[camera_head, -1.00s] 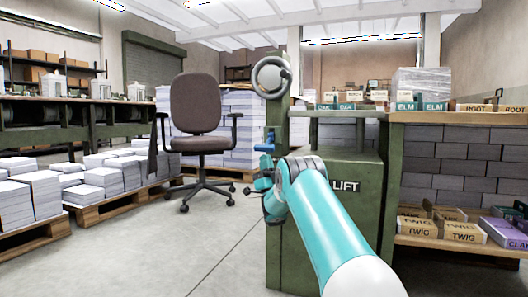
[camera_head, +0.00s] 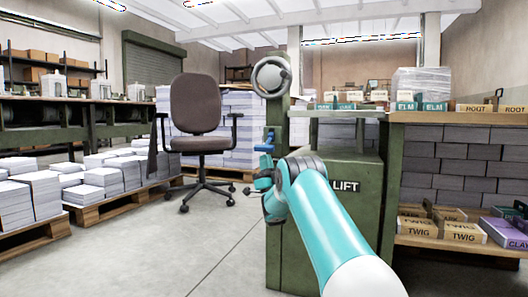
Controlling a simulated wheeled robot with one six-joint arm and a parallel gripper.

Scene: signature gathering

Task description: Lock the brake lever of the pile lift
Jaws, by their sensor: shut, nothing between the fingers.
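The pile lift is a green cabinet (camera_head: 350,215) labelled LIFT, with a green post (camera_head: 283,118) at its left carrying a grey round wheel (camera_head: 271,76). My teal and white arm reaches up from the lower right across the cabinet front. My gripper (camera_head: 262,186) is at the left edge of the post, small and partly hidden by my wrist; it is shut and empty. A small blue part (camera_head: 265,148) shows just above it against the post. I cannot tell whether this is the brake lever, nor whether my gripper touches a lever.
An office chair (camera_head: 195,112) stands left of the lift. Pallets of paper stacks (camera_head: 110,175) lie further left. A shelf on the right holds grey stacks (camera_head: 468,155) and labelled boxes (camera_head: 462,232). The floor (camera_head: 190,240) left of the lift is clear.

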